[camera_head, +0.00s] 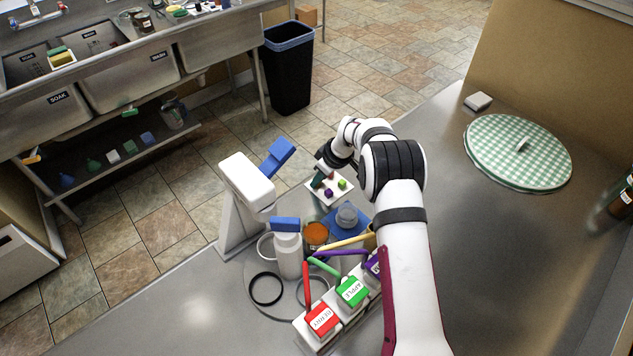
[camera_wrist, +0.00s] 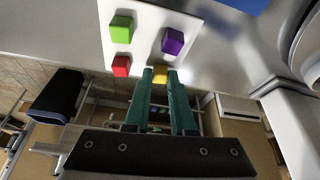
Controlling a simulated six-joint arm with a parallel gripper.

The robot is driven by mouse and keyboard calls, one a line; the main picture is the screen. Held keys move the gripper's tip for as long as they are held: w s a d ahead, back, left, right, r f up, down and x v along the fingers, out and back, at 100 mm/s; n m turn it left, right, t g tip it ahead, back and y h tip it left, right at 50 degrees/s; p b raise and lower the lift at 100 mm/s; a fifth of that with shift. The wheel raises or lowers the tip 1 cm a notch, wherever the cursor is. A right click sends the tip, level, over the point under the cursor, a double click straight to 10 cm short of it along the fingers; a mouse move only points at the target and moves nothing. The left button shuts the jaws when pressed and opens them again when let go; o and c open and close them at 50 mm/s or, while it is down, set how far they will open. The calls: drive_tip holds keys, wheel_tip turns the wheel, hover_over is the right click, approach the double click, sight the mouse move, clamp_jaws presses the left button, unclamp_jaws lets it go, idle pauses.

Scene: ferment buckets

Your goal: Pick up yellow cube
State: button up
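The yellow cube (camera_wrist: 160,74) shows in the wrist view between the tips of my gripper's two green fingers (camera_wrist: 160,78). The fingers are close together, one on each side of it, with no clear gap, and look shut on it. Whether it is lifted off the white board (camera_wrist: 195,18) cannot be told. In the head view my gripper (camera_head: 321,179) is at the board's left side, and the yellow cube is hidden there. A green cube (camera_wrist: 121,29), a purple cube (camera_wrist: 173,41) and a red cube (camera_wrist: 121,66) are beside it on the board.
A blue lidded jar (camera_head: 347,215), an orange-topped jar (camera_head: 316,235) and a white bottle (camera_head: 288,252) stand near the board. Labelled red (camera_head: 321,321) and green (camera_head: 352,291) blocks are closer. The right counter is clear before the checkered lid (camera_head: 519,153).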

clamp_jaws()
drive_tip(key=shift+r, duration=0.1)
